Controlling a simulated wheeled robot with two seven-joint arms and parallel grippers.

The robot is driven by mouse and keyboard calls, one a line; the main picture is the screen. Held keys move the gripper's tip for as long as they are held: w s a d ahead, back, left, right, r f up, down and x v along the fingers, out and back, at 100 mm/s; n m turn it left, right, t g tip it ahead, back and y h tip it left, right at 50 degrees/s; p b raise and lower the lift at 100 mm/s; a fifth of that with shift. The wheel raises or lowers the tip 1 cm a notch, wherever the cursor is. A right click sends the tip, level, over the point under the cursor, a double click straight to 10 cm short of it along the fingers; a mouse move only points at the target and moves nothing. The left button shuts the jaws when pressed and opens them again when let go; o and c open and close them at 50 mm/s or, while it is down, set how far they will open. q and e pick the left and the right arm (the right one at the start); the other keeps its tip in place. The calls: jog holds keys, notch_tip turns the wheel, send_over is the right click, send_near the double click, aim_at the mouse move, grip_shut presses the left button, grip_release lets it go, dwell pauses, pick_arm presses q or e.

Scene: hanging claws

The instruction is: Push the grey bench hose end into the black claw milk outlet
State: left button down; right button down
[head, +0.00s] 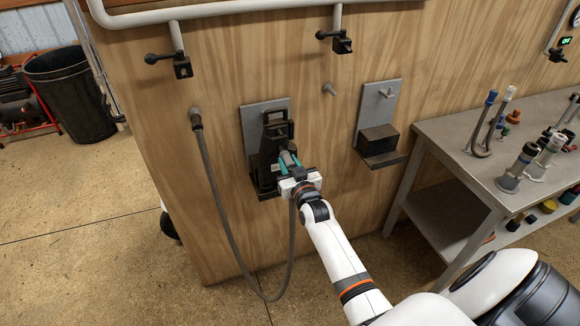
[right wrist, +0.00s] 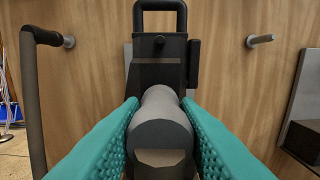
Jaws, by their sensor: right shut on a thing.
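The black claw (head: 268,145) hangs upright on a grey plate (head: 252,122) on the wooden wall. It also shows in the right wrist view (right wrist: 158,75), with its loop handle on top. My right gripper (head: 289,165) is in front of the claw, its teal fingers shut on the grey bench hose end (right wrist: 160,120). The hose end points towards the claw's body. The claw's milk outlet is hidden behind the hose end, so I cannot tell whether they touch. The grey hose (head: 228,230) sags from a wall fitting and rises towards my gripper. My left gripper is not in view.
A second grey plate with a black box (head: 378,140) is on the wall to the right. A metal bench (head: 470,165) with several fittings stands further right. A wall peg (head: 329,89) sticks out between the plates. Black-handled valves hang from the pipe above.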

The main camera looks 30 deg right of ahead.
jog(key=shift+b+x, duration=0.75)
jog(key=shift+x, duration=0.7)
jog(key=c, duration=1)
grip_release()
